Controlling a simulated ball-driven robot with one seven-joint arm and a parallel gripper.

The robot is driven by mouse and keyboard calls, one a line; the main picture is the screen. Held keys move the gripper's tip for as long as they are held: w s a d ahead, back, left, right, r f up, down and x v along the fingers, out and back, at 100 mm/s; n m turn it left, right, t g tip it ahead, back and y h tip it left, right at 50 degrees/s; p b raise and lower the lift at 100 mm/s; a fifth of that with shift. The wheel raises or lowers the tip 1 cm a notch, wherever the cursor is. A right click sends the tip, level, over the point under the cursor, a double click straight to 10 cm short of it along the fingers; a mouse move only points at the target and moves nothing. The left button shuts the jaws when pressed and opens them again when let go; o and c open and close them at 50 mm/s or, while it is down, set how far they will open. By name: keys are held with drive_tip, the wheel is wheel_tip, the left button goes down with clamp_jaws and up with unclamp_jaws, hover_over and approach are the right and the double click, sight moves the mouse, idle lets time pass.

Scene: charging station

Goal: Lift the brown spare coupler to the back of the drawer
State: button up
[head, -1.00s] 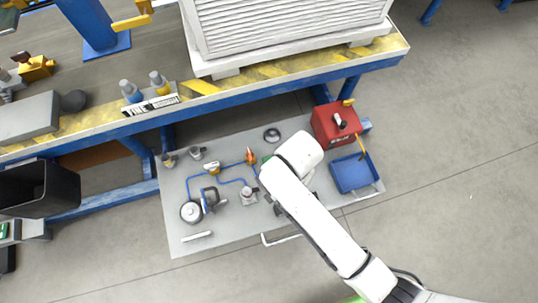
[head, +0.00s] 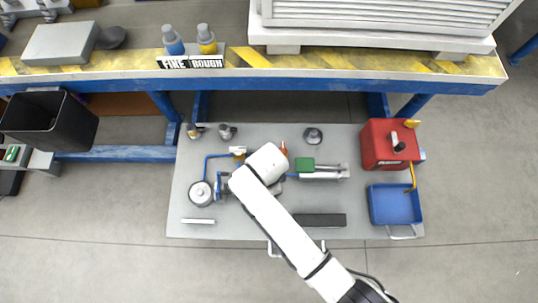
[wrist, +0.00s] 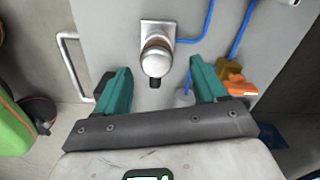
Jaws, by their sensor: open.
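In the wrist view a silver fitting with a brown band (wrist: 157,52) stands on a square plate, in the gap between my fingertips. It matches the brown coupler best, but I cannot be sure. My gripper (wrist: 158,78) is open, with teal fingers apart on either side of it; I cannot tell whether they touch it. In the head view my arm hides the gripper and most of this fitting. The drawer (head: 380,228) is a flat grey surface pulled out below the bench. Two small fittings stand at its back left, one tan-based (head: 195,131) and one grey (head: 227,131).
Blue piping runs around a round gauge (head: 200,193). A red box (head: 390,145) and blue tray (head: 394,205) stand at the right. A dark round part (head: 313,135) sits at the back. The bench edge (head: 290,85) overhangs behind. An orange part (wrist: 240,86) is near my right finger.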

wheel_tip(320, 180, down, 5)
drive_tip(key=b, duration=0.3)
drive_tip(key=shift+s+f, duration=0.15)
drive_tip(key=shift+c, duration=0.5)
drive_tip(key=c, duration=1.2)
